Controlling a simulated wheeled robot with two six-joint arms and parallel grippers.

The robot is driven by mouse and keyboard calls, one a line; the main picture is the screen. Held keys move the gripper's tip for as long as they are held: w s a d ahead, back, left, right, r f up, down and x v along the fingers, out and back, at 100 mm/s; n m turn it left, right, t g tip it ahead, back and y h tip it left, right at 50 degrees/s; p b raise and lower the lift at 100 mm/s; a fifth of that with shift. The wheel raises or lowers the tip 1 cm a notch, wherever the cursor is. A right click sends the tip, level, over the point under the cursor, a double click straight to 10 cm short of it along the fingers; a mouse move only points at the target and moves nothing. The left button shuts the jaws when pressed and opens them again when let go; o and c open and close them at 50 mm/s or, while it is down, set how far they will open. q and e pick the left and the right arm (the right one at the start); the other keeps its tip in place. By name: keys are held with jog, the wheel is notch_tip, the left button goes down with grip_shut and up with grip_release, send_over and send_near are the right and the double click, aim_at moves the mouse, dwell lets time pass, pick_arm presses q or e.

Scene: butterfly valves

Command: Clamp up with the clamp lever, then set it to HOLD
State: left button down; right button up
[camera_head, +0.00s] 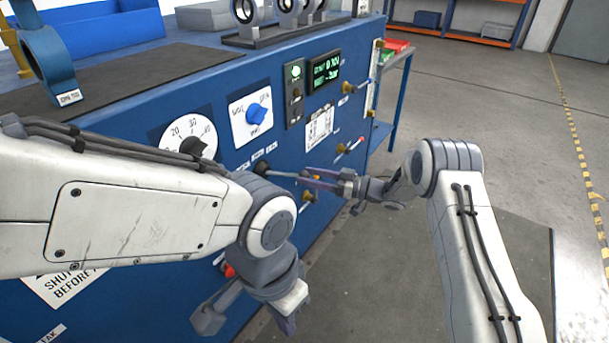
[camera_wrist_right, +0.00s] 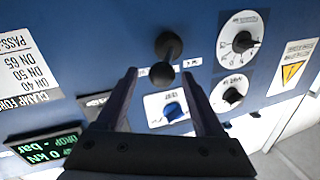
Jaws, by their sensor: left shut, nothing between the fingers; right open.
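A lever with a black ball end (camera_wrist_right: 163,74) stands out from the blue panel in the right wrist view; I take it to be the clamp lever. In the head view its dark base (camera_head: 262,168) shows just beyond my left forearm. My right gripper (camera_head: 306,177) is open and points at the panel. In the right wrist view its fingertips (camera_wrist_right: 159,74) lie on either side of the ball; I cannot tell whether they touch it. My left gripper (camera_head: 287,322) is shut and empty, low in front of the panel. The lever's position markings are not readable.
The blue bench panel (camera_head: 225,85) carries a dial (camera_head: 188,135), a blue selector knob (camera_head: 257,113), a lit display (camera_head: 324,70) and several small valves. My left forearm covers part of the panel. The floor (camera_head: 470,110) on the right is open.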

jog(key=v, duration=0.8)
jog(key=shift+d, duration=0.2)
jog(key=w+a+r+m+t+h, duration=0.2)
jog(key=w+a+r+t+h, duration=0.2)
jog(key=a+r+t+h, duration=0.15)
jog(key=s+r+m+h, duration=0.3)
jog(key=s+r+h, duration=0.1)
jog(key=s+h, duration=0.15)
jog(key=s+d+f+g+h, duration=0.1)
jog(key=s+d+g+h, duration=0.15)
jog(key=s, duration=1.05)
jog(key=s+d+f+g+h, duration=0.1)
jog(key=s+g, duration=0.3)
jog(key=s, duration=0.9)
jog(key=s+d+g+h, duration=0.2)
jog(key=s+g, duration=0.1)
jog(key=s, duration=0.9)
notch_tip(320, 180, up, 17)
jog(key=p, duration=1.7)
jog(key=shift+s+m+g+p, duration=0.3)
jog(key=shift+s+p, duration=0.05)
